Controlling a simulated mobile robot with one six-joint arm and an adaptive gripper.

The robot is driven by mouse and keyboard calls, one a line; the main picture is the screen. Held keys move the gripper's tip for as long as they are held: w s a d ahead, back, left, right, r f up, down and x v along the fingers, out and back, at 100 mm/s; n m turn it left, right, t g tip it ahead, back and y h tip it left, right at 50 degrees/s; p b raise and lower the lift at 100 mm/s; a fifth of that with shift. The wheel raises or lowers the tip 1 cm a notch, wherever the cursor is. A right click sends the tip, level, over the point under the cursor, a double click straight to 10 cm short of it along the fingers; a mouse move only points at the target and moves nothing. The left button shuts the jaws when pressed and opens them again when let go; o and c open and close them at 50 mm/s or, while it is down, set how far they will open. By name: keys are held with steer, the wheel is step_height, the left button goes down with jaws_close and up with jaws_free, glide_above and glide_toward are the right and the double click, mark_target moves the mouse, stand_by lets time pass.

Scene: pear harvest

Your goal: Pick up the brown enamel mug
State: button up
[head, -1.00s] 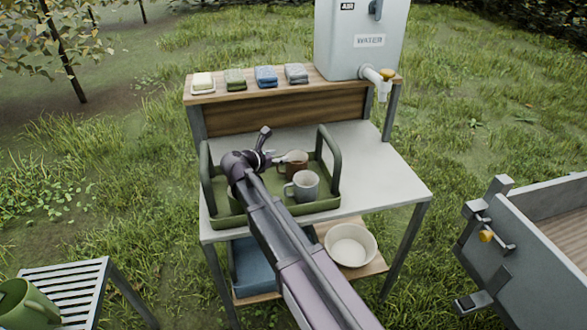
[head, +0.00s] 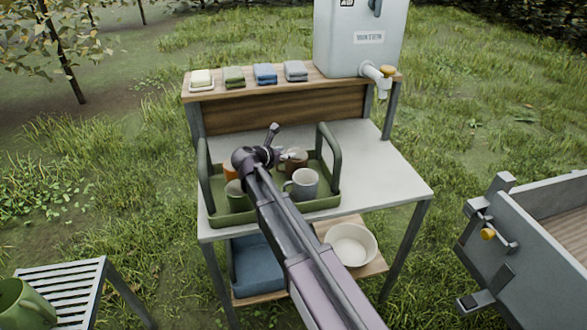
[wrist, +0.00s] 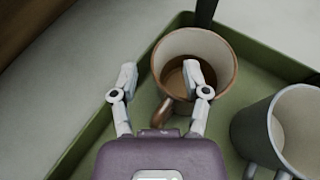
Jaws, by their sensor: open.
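The brown enamel mug (head: 295,161) stands upright on the green tray (head: 318,206), partly hidden by my arm in the head view. In the wrist view the brown mug (wrist: 222,82) shows a pale inner wall, a brown bottom and a handle turned towards my gripper (wrist: 160,76). My gripper is open and empty. Its right fingertip overlaps the mug's opening and its left fingertip is outside the rim, with the handle seen between the fingers. I cannot tell whether either finger touches. In the head view my gripper (head: 282,154) is small beside the mug.
A grey mug (head: 303,186) stands close to the brown one, at right in the wrist view (wrist: 285,125). The white table (head: 375,165) is clear at right.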

steer(key=shift+b+x, duration=0.45)
steer(key=shift+x, duration=1.05)
jaws_close()
